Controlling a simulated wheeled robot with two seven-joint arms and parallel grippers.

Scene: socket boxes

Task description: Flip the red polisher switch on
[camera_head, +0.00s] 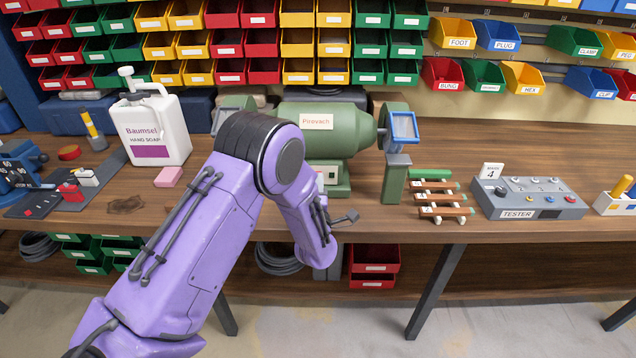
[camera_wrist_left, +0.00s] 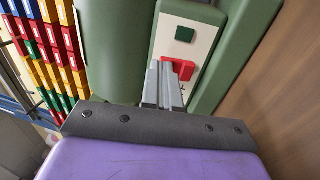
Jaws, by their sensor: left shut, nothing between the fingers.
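The green polisher (camera_head: 372,134) stands at the back middle of the bench, with a pale switch plate partly showing at its base. In the left wrist view the plate (camera_wrist_left: 190,33) carries a dark green square button (camera_wrist_left: 185,34) and a red switch (camera_wrist_left: 186,68) below it. My left gripper (camera_wrist_left: 166,66) is shut and empty, with its grey fingers together. Its tips lie just left of the red switch and overlap its edge in the picture; I cannot tell if they touch. In the head view my purple forearm hides the red switch and the fingertips. My right gripper is not in view.
A white soap jug (camera_head: 153,128) and a pink block (camera_head: 168,177) stand left of my arm. Right of the polisher are a small wooden rack (camera_head: 440,203) and a grey tester box (camera_head: 530,198). Coloured bins fill the back wall.

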